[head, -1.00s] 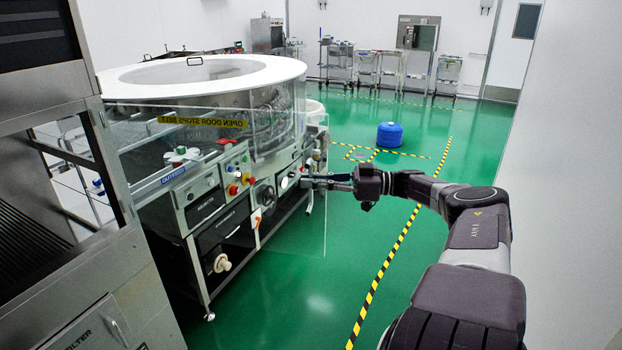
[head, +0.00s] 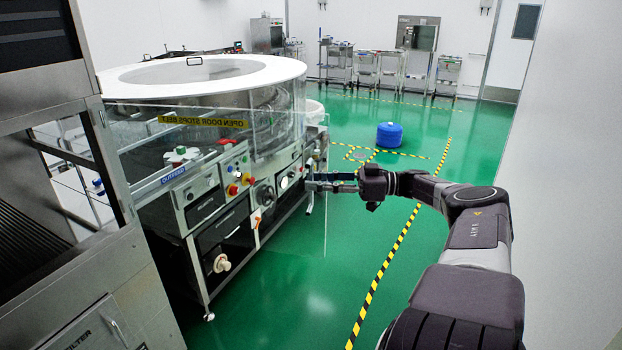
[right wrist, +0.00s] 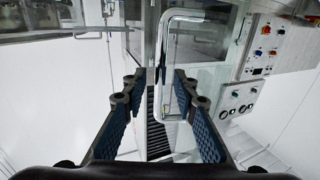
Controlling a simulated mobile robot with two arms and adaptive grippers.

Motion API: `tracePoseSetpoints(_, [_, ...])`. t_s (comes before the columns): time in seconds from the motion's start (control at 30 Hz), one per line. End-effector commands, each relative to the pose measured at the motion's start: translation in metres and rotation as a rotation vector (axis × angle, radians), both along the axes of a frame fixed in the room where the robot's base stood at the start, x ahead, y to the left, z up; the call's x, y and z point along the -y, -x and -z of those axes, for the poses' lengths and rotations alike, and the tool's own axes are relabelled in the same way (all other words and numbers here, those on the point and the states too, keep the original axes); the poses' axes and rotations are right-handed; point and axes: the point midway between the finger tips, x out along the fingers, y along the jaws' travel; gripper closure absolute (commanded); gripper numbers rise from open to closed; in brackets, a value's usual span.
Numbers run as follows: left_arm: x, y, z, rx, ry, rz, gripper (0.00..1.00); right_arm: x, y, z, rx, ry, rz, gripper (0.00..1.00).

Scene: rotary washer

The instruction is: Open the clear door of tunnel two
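A clear panel with a yellow label, "OPEN DOOR STOPS BELT" (head: 203,122), stands in front of the washer's round drum (head: 200,75) in the head view. Its right edge is near my right gripper (head: 314,182). In the right wrist view my right gripper (right wrist: 158,88) has its blue-padded fingers spread apart. A pale, loop-shaped handle (right wrist: 163,65) shows between the fingertips, nearer the right finger. I see no finger closed on it, and whether one touches it is unclear. My left gripper is not in view.
A control panel (head: 238,180) with knobs and red buttons is left of my right gripper. A steel cabinet (head: 60,240) stands at the near left. Green floor (head: 290,290) lies open below, and a white wall (head: 575,200) runs along the right. A blue drum (head: 389,135) stands farther back.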

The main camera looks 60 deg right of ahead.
Motion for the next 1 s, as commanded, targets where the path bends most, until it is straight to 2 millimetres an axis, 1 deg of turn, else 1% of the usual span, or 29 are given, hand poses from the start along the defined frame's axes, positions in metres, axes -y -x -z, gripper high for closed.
tracePoseSetpoints(0.03, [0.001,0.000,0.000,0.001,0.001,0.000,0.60,0.005,0.008,0.001,-0.004,0.002,0.002,0.73])
tracePoseSetpoints(0.2, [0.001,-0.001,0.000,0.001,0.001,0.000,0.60,0.019,0.033,0.000,0.001,0.003,0.002,0.73])
tracePoseSetpoints(0.4, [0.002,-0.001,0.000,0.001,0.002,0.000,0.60,0.026,0.047,0.000,0.001,0.000,0.000,0.73])
tracePoseSetpoints(0.57, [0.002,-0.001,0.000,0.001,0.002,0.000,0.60,0.027,0.051,0.000,0.000,0.000,-0.001,0.73])
tracePoseSetpoints(1.0, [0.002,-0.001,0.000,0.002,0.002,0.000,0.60,0.027,0.050,0.000,-0.001,0.000,-0.002,0.73])
